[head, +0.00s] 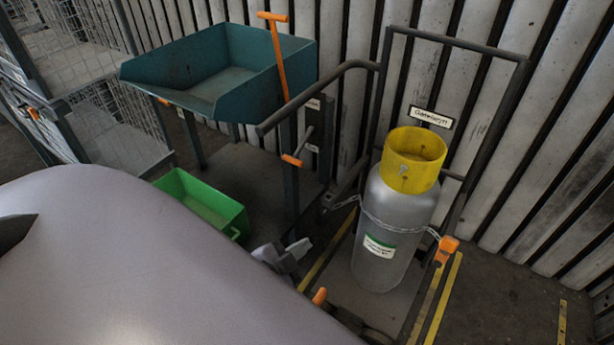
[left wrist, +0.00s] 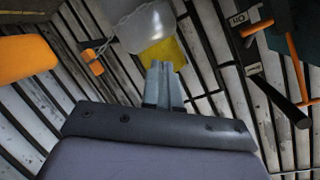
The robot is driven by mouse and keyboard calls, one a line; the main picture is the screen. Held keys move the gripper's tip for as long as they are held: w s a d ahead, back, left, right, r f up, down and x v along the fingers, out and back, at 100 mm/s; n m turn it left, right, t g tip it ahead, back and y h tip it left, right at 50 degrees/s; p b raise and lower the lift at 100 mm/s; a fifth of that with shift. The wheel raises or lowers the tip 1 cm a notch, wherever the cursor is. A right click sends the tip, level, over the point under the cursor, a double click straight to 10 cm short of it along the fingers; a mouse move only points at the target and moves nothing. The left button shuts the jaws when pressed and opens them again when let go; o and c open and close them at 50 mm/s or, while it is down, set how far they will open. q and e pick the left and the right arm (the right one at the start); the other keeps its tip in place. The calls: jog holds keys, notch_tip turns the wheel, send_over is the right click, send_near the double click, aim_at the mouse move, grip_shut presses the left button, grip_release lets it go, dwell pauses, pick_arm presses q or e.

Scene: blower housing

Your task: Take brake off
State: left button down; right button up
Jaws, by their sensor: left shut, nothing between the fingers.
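A cart with a dark tubular frame (head: 453,41) holds a grey gas cylinder (head: 385,215) with a yellow collar (head: 413,160), chained upright. A small orange piece (head: 320,296), possibly the brake pedal, shows low at the cart's near side, partly behind my arm. My left gripper (head: 297,254) is just above and left of it, shut and empty, apart from the cart as far as I can see. In the left wrist view the fingers (left wrist: 163,82) are together, with the yellow collar behind them. A large orange part (left wrist: 28,58) is close at the left there. My right gripper is not in view.
An orange latch (head: 446,246) is at the chain's end. A teal hopper (head: 205,60) with an orange lever (head: 276,50) stands behind, a green bin (head: 205,200) below it. My arm hides the lower left. The floor right of the cart is mostly clear.

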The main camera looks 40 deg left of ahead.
pick_arm(q)
jog(key=w+a+f+m+t+y+b, duration=0.1)
jog(key=w+a+f+m+t+b, duration=0.4)
jog(key=m+b, duration=0.45)
jog(key=w+a+f+m+t+y+b, duration=0.15)
jog(key=a+f+m+t+b, duration=0.25)
jog(key=a+m+b, duration=0.55)
jog(key=w+a+f+m+t+b, duration=0.35)
jog(key=m+b, duration=0.45)
jog(key=b, duration=0.4)
jog(key=s+d+r+p+x, duration=0.1)
jog(key=s+r+x, duration=0.1)
jog(key=x, duration=1)
jog(key=shift+w+a+r+t, duration=0.2)
jog(key=shift+w+r+t, duration=0.05)
jog(key=shift+r+t, duration=0.1)
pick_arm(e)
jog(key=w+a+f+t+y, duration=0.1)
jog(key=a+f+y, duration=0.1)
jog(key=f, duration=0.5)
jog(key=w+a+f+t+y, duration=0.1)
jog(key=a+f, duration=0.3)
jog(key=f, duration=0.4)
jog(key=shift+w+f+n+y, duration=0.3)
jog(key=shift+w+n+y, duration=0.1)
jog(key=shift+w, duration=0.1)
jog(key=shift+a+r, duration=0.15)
